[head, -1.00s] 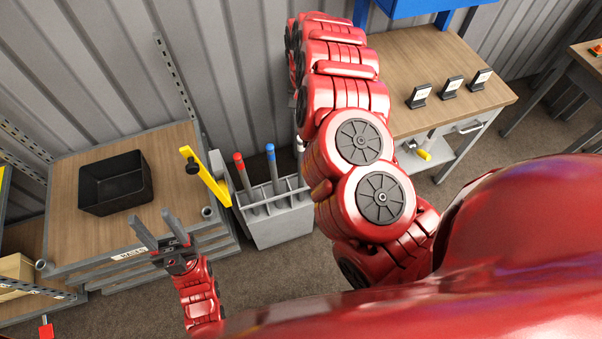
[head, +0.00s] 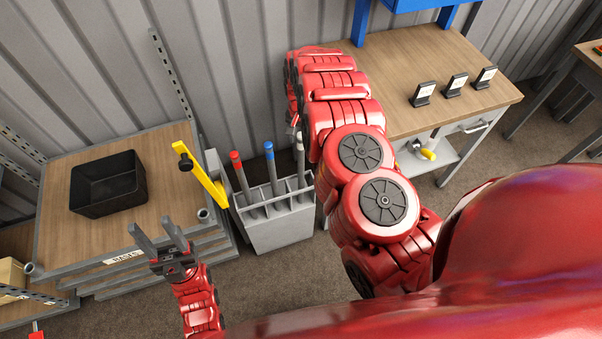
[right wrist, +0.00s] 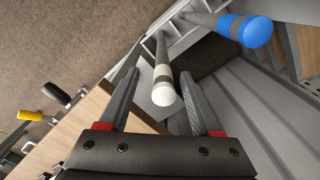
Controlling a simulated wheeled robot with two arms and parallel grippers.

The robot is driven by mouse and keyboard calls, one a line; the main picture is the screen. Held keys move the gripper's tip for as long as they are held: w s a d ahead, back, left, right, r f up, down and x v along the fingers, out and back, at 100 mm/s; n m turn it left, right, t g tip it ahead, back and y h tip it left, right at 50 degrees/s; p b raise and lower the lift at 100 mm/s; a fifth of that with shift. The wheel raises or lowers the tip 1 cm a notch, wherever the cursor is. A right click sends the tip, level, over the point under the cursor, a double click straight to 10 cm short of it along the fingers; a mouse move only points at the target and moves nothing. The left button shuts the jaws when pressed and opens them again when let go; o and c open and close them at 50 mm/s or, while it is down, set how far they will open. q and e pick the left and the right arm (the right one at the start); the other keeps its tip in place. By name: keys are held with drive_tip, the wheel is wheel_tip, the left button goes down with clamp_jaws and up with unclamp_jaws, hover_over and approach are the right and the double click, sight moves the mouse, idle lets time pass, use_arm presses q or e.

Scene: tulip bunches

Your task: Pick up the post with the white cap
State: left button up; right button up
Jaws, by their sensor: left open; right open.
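The post with the white cap stands in the grey slotted rack (head: 284,232). In the head view its grey shaft (head: 301,165) shows just left of my right arm. In the right wrist view its white cap (right wrist: 163,95) and dark-banded shaft lie between the two fingers of my right gripper (right wrist: 158,78). That gripper is open, with gaps showing on both sides of the cap; I cannot tell whether the fingertips reach past it. In the head view the right gripper is mostly hidden behind the arm. My left gripper (head: 160,240) is open and empty at the workbench's front edge.
A red-capped post (head: 241,175) and a blue-capped post (head: 272,165) stand in the same rack. A yellow bar (head: 203,178) rises left of it. A black bin (head: 108,184) sits on the left bench. The right bench (head: 400,60) lies beside my right arm.

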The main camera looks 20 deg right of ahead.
sight(301, 147)
drive_tip(key=shift+w+d+f+p, duration=0.1)
drive_tip(key=shift+w+f+p, duration=0.15)
drive_tip(key=shift+f, duration=0.25)
drive_tip(key=shift+w+d+f+p, duration=0.1)
drive_tip(key=shift+f+p, duration=0.2)
drive_tip(key=shift+f, duration=0.2)
wheel_tip(301, 147, down, 2)
drive_tip(key=shift+w+f, duration=0.1)
drive_tip(key=shift+w, duration=0.05)
drive_tip(key=shift+a+f, duration=0.15)
drive_tip(key=shift+f, duration=0.35)
drive_tip(key=shift+c, duration=0.2)
clamp_jaws()
idle(0.4)
